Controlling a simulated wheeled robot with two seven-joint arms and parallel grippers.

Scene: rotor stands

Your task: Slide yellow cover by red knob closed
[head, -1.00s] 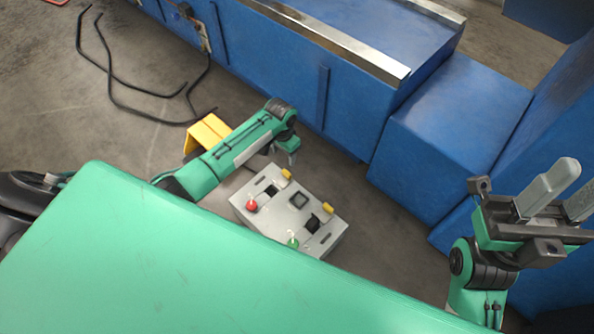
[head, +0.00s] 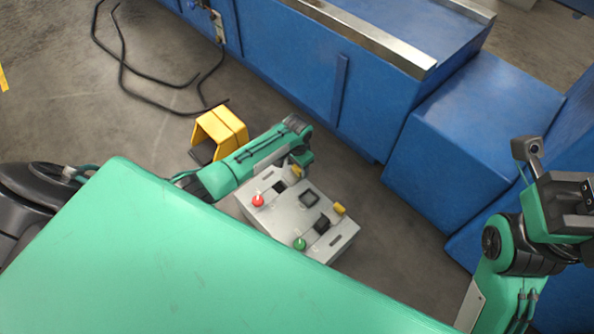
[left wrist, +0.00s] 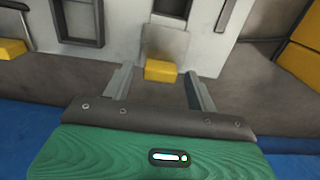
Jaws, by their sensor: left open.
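A grey control box (head: 318,236) stands on the floor, with a red knob (head: 257,201) on its left part and a green knob (head: 299,244) toward its front. The yellow cover tab near the red knob (head: 295,172) is at the box's far edge. My left gripper (head: 299,162) is at this tab and partly blends with it. In the left wrist view, the yellow tab (left wrist: 160,70) shows between my two open fingers, with a gap on each side, at the end of a pale plate. My right gripper (head: 572,203) is at the right edge, its fingers cut off.
A second yellow tab (head: 339,209) is on the box, by a dark opening. A yellow housing (head: 222,128) stands on the floor behind my left arm. Blue machinery (head: 375,110) fills the back and right. Black cables (head: 150,78) lie at the back left.

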